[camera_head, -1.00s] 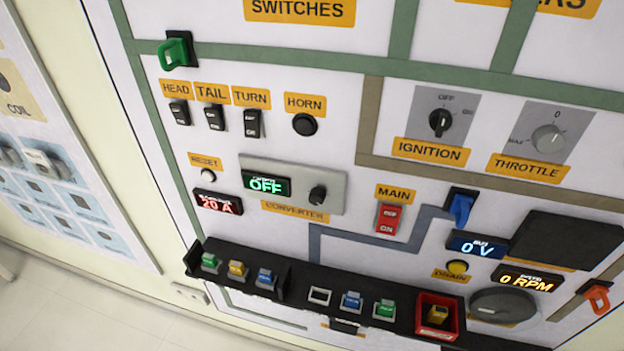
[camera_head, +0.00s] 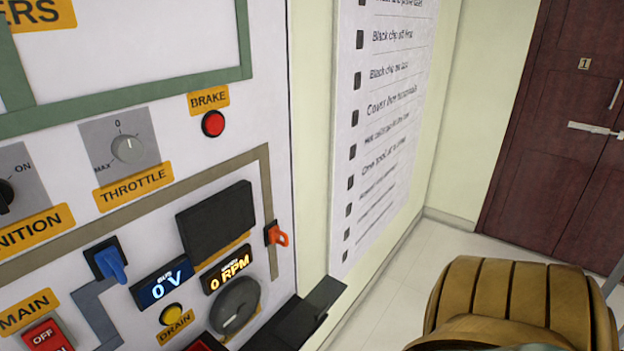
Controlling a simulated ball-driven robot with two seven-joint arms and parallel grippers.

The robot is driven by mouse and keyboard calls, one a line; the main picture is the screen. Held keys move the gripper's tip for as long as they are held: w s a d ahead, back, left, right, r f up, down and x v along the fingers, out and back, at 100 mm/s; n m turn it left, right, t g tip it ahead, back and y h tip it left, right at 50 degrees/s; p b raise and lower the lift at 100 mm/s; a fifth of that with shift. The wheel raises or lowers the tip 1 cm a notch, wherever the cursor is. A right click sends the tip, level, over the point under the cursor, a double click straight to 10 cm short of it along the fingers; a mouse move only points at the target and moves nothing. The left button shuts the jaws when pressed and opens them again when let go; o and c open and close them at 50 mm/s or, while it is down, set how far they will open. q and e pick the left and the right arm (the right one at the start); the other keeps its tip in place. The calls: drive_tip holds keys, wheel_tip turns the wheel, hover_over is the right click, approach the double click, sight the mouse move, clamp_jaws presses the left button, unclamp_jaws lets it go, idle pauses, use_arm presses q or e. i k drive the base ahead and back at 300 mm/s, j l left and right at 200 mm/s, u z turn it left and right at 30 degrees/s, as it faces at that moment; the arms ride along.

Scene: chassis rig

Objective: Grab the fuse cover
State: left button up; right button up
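No part in view is readably marked as the fuse cover. A plain black rectangular plate (camera_head: 216,221) stands on the panel, above and between the blue 0 V display (camera_head: 162,284) and the 0 RPM display (camera_head: 226,271). It may be the cover, but I cannot tell. A yellow label is partly hidden along its lower edge. The end of a black rail (camera_head: 308,315) sticks out from the panel at the bottom. Neither of my grippers is in view.
An orange-red lever (camera_head: 278,236) sits right of the plate and a blue lever (camera_head: 112,264) left of it. A grey round knob (camera_head: 236,305) is below. A checklist board (camera_head: 380,120) hangs on the wall to the right. Pale floor (camera_head: 465,250) shows before a dark red door (camera_head: 550,130).

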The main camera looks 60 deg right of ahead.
sight(292, 330)
drive_tip(key=z, duration=1.7)
drive_tip(key=l, duration=0.3)
